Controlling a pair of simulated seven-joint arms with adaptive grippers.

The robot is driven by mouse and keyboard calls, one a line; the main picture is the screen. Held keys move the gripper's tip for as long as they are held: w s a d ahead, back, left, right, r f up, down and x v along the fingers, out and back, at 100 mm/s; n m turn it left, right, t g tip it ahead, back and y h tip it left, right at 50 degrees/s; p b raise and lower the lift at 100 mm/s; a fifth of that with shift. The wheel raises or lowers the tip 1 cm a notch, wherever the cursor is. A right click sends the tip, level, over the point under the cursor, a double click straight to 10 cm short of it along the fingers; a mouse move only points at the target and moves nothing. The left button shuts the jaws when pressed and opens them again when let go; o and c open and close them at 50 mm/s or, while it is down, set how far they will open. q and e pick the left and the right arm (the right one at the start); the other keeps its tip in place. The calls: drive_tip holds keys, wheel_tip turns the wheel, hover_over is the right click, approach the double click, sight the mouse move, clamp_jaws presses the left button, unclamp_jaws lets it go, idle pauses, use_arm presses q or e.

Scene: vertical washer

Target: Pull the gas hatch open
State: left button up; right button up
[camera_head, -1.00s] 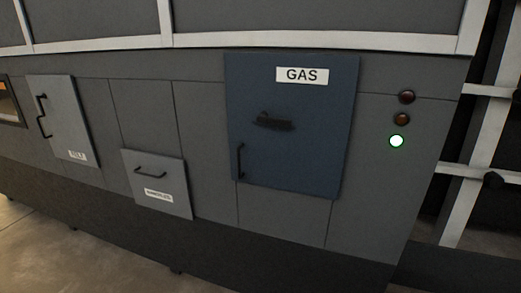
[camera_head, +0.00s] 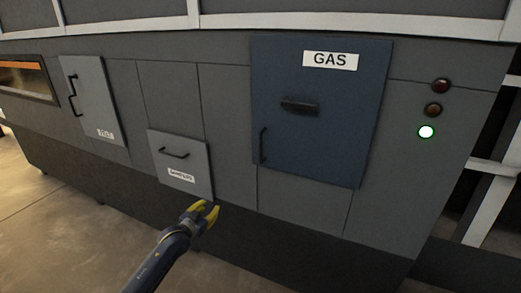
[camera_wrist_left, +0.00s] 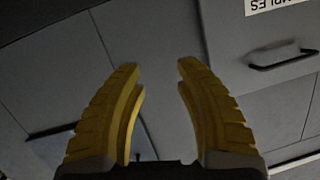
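The gas hatch (camera_head: 320,130) is a dark blue square door with a white GAS label in the head view, and it is shut flat against the grey machine. A dark vertical bar handle (camera_head: 263,145) is at its lower left edge, and a dark latch-like piece (camera_head: 300,106) is in its middle. My left gripper (camera_head: 207,212), with yellow fingers, is below and left of the hatch, under the small samples drawer. In the left wrist view its fingers (camera_wrist_left: 160,75) are apart with nothing between them. My right gripper is not in view.
The samples drawer (camera_head: 181,165) with a dark handle is just above my left gripper; its handle also shows in the left wrist view (camera_wrist_left: 284,60). A grey door (camera_head: 92,100) is farther left. Bare floor lies in front.

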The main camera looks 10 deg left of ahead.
use_arm(q)
drive_tip(key=d+r+m+t+h, duration=0.1)
drive_tip(key=d+r, duration=0.1)
drive_tip(key=r, duration=0.6)
drive_tip(key=d+r+t+h, duration=0.1)
drive_tip(key=d+r, duration=0.2)
drive_tip(key=r, duration=0.4)
drive_tip(key=g+h, duration=0.1)
drive_tip(key=h, duration=0.3)
approach(260, 160)
drive_tip(key=s+a+r, duration=0.3)
drive_tip(key=s+r, duration=0.2)
drive_tip(key=shift+m, duration=0.3)
drive_tip(key=x, duration=1.6)
drive_tip(key=shift+w+d+f, duration=0.15)
drive_tip(key=shift+o, duration=0.3)
clamp_jaws()
